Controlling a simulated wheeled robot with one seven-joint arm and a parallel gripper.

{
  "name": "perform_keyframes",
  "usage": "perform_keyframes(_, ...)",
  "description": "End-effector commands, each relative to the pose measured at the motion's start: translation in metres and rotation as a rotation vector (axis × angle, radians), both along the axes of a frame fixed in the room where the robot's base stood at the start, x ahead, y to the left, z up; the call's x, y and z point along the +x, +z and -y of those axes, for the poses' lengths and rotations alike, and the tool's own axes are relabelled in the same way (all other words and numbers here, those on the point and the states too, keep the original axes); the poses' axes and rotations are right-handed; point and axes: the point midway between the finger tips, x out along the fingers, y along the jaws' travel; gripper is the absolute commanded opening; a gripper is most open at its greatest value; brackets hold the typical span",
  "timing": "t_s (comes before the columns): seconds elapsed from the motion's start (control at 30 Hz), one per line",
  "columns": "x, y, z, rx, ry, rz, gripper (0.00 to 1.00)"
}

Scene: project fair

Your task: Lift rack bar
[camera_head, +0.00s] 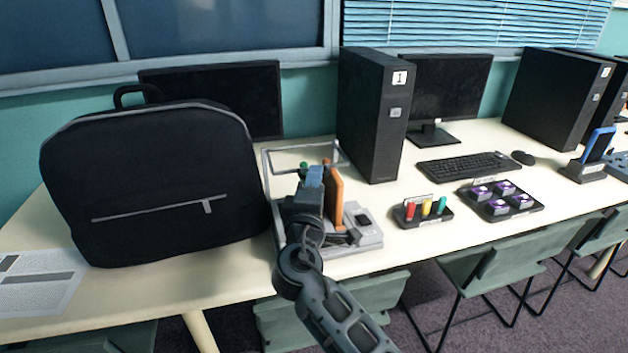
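A grey rack (368,236) stands on the table between the black backpack and the black computer tower. Its thin grey bar (300,147) runs across the top of the frame, above the base. An orange panel (336,197) stands upright in the rack, and a small green part (304,168) shows behind my arm. My gripper (314,176) is over the rack, just below the bar in the picture. My own wrist hides the fingers, so I cannot tell whether they are open or touch the bar.
The black backpack (160,190) stands close on the left. The computer tower (372,115) stands behind right. A holder with coloured pieces (422,212) and a tray of purple items (500,198) lie to the right. Chairs (520,265) stand along the front edge.

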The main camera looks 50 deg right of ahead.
Motion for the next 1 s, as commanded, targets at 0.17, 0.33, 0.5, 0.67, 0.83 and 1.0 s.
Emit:
perform_keyframes(0.17, -0.0001, 0.0000, -0.0002, 0.000, 0.000, 0.000, 0.15)
perform_keyframes(0.33, -0.0001, -0.0002, -0.0004, 0.000, 0.000, 0.000, 0.00)
perform_keyframes(0.5, -0.0002, -0.0002, -0.0005, 0.000, 0.000, 0.000, 0.00)
perform_keyframes(0.67, -0.0002, -0.0003, -0.0005, 0.001, 0.000, -0.001, 0.00)
perform_keyframes(0.83, -0.0002, -0.0004, -0.0007, 0.001, 0.000, -0.001, 0.00)
perform_keyframes(1.0, -0.0002, -0.0005, -0.0007, 0.001, 0.000, -0.001, 0.00)
